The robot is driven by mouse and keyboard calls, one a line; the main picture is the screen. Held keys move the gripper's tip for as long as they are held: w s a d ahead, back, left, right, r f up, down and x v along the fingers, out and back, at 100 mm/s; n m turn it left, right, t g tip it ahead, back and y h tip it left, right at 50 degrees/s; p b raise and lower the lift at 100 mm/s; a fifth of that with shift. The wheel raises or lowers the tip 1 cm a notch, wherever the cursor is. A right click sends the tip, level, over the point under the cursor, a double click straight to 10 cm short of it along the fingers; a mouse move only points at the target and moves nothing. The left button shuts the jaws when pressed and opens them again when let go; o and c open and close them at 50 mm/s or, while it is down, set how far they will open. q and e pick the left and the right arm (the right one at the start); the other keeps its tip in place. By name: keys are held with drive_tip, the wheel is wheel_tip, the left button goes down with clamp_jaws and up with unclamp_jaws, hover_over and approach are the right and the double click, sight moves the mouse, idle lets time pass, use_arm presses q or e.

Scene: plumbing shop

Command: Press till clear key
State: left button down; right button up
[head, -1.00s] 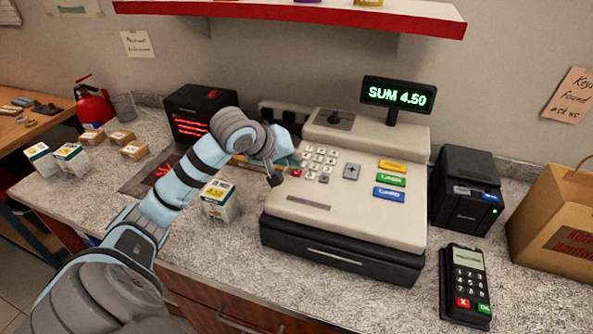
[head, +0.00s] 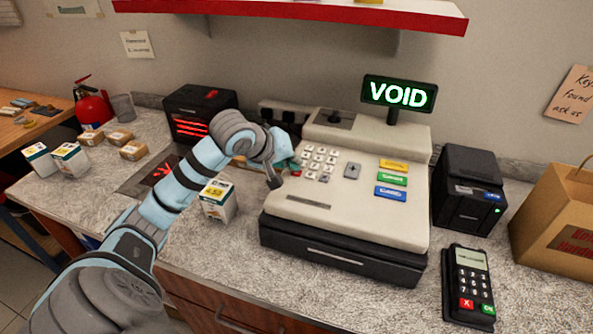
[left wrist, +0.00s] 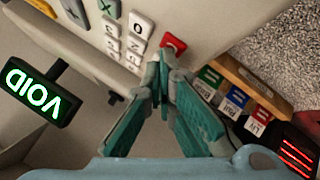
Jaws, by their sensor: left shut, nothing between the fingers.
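The till (head: 345,215) is a cream cash register on the counter, with a white number keypad (head: 318,162) and yellow, green and blue keys on its right. Its display (head: 398,94) reads VOID in green. A small red key (left wrist: 173,42) sits at the keypad's lower left corner; in the head view it is mostly hidden beside my arm. My left gripper (head: 294,163) is shut and empty at the keypad's left edge. In the left wrist view its closed tips (left wrist: 164,58) are right by the red key; I cannot tell whether they touch it. My right gripper is not in view.
A small white and yellow box (head: 217,203) stands left of the till, near my arm. A card terminal (head: 468,285), a black printer (head: 467,190) and a paper bag (head: 560,220) are on the right. A black unit with red lights (head: 198,112) stands behind my arm.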

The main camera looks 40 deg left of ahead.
use_arm(q)
drive_tip(key=shift+r+p, duration=0.3)
drive_tip(key=shift+r, duration=0.25)
wheel_tip(320, 180, up, 6)
drive_tip(key=p, duration=0.4)
idle(0.6)
